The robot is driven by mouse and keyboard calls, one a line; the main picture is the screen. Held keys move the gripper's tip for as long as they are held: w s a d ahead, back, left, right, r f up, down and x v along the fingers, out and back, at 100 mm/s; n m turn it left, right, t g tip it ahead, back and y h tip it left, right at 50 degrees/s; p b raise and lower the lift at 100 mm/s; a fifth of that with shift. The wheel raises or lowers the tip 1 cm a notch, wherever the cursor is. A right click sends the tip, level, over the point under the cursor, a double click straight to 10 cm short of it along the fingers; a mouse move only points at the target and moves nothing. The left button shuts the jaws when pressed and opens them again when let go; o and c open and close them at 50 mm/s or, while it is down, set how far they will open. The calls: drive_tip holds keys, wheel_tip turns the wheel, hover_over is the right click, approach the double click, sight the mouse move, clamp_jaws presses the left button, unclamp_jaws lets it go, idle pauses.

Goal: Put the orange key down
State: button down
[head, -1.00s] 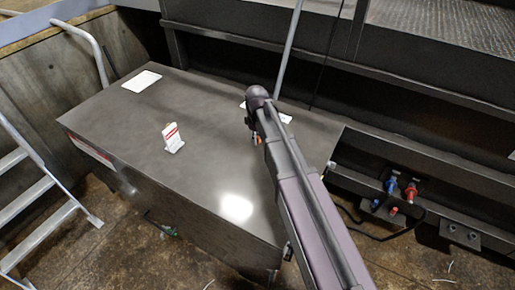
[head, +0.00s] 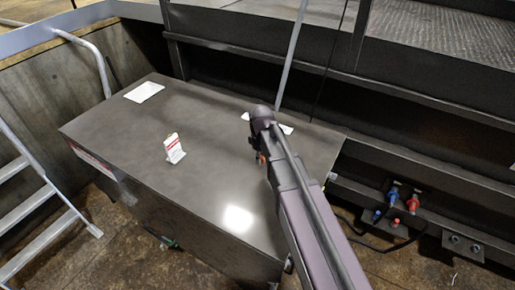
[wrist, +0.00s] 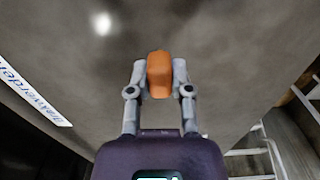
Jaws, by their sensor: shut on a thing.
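The orange key (wrist: 159,70) shows in the wrist view as a rounded orange block between the two grey fingers of my gripper (wrist: 160,80). The fingers are shut on its sides. Behind it is the dark grey top of a cabinet (wrist: 225,60). How far the key is above that top I cannot tell. In the head view my arm reaches over the right part of the cabinet top (head: 200,190). Only a small orange bit of the key (head: 261,158) shows there beside my arm, and the fingers are mostly hidden.
A small red-and-white sign (head: 174,149) stands on the cabinet top. A white sheet (head: 144,92) lies at its far left corner, and another white item (head: 284,127) is partly behind my arm. Red and blue connectors (head: 402,200) are at the right. A ladder (head: 35,205) stands at the left.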

drive_tip(key=s, duration=0.3)
drive_tip(key=s+d, duration=0.1)
drive_tip(key=s, duration=0.3)
drive_tip(key=s+d, duration=0.1)
drive_tip(key=s, duration=0.3)
drive_tip(key=shift+s+d+r, duration=0.1)
drive_tip(key=shift+d+r, duration=0.05)
drive_tip(key=shift+d, duration=0.1)
drive_tip(key=w+a, duration=0.1)
drive_tip(key=w, duration=0.3)
drive_tip(key=w+a+f, duration=0.1)
drive_tip(key=w, duration=0.4)
drive_tip(key=w+a+b, duration=0.1)
drive_tip(key=w, duration=0.4)
drive_tip(key=shift+w+a+f, duration=0.15)
drive_tip(key=shift+w+f, duration=0.05)
drive_tip(key=shift+w, duration=0.35)
drive_tip(key=shift+w+a+f+b, duration=0.1)
drive_tip(key=shift+w+f+b, duration=0.05)
drive_tip(key=shift+f+b, duration=0.4)
drive_tip(key=shift+w+a+f+b, duration=0.1)
drive_tip(key=shift+w+f+b, duration=0.05)
drive_tip(key=shift+f+b, duration=1.15)
drive_tip(key=shift+b, duration=0.1)
drive_tip(key=shift+f, duration=0.15)
